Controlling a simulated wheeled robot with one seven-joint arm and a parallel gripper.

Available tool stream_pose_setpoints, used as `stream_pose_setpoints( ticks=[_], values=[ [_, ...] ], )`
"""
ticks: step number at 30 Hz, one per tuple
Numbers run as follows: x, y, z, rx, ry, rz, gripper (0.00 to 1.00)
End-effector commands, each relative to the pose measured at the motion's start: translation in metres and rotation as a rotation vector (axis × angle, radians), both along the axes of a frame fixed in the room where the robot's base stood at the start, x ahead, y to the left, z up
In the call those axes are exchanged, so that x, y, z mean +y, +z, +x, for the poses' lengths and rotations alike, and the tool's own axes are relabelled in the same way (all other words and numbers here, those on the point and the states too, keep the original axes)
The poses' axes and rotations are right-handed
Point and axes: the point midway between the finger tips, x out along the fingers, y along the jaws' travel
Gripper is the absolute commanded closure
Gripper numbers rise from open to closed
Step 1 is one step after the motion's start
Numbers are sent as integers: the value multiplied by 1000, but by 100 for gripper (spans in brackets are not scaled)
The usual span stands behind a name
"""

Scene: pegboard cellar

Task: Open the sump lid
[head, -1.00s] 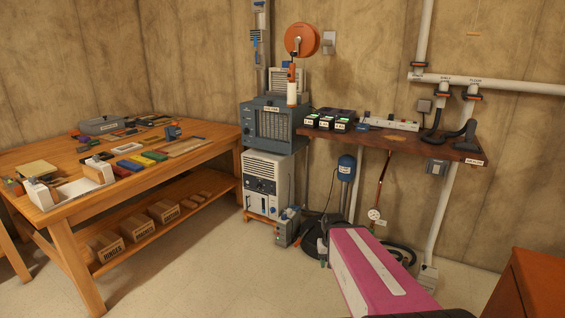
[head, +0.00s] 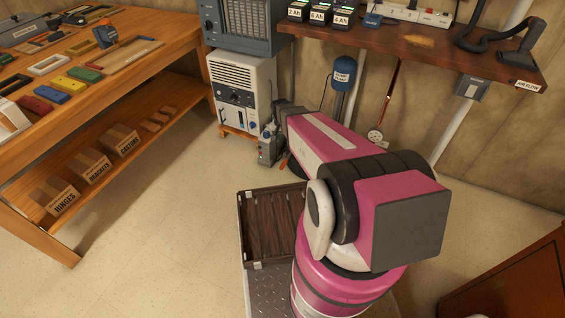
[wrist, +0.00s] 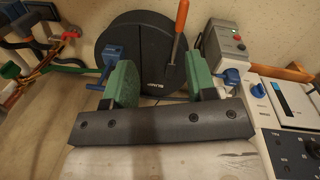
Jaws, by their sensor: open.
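The sump lid (wrist: 140,45) is a dark round cover in the wrist view, lying in place with a seam across it and small pale lettering near its lower edge. An orange-handled bar (wrist: 178,35) rises over its right part; I cannot tell whether it is fixed to the lid. My gripper (wrist: 162,88) is open and empty, its green-padded fingers apart in front of the lid's near edge. I cannot tell whether they touch it. In the head view my magenta arm hides the gripper and nearly all of the sump.
A grey box with red and green buttons (wrist: 226,45) stands close right of the lid. A white machine (head: 240,90) stands beside it. Green and orange hoses (wrist: 30,60) lie left. A wooden shelf (head: 420,45) overhangs the area. Open floor (head: 180,215) lies left of my arm.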

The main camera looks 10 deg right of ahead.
Motion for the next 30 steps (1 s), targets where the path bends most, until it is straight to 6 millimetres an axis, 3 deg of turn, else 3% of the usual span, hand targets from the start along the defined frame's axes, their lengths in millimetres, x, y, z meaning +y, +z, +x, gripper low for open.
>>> stream_pose_setpoints(
  ticks=[1, 3, 6, 9, 20, 30],
  values=[
    [3, -38, 32, 9, -42, -16, 48],
    [4, -73, 51, 12, -100, -38, 48],
    [7, -112, 69, 13, -165, -62, 48],
    [8, -136, 78, 14, -207, -78, 48],
    [5, -166, 78, 13, -232, -87, 48],
    [-4, -221, 73, 13, -231, -86, 48]
  ],
)
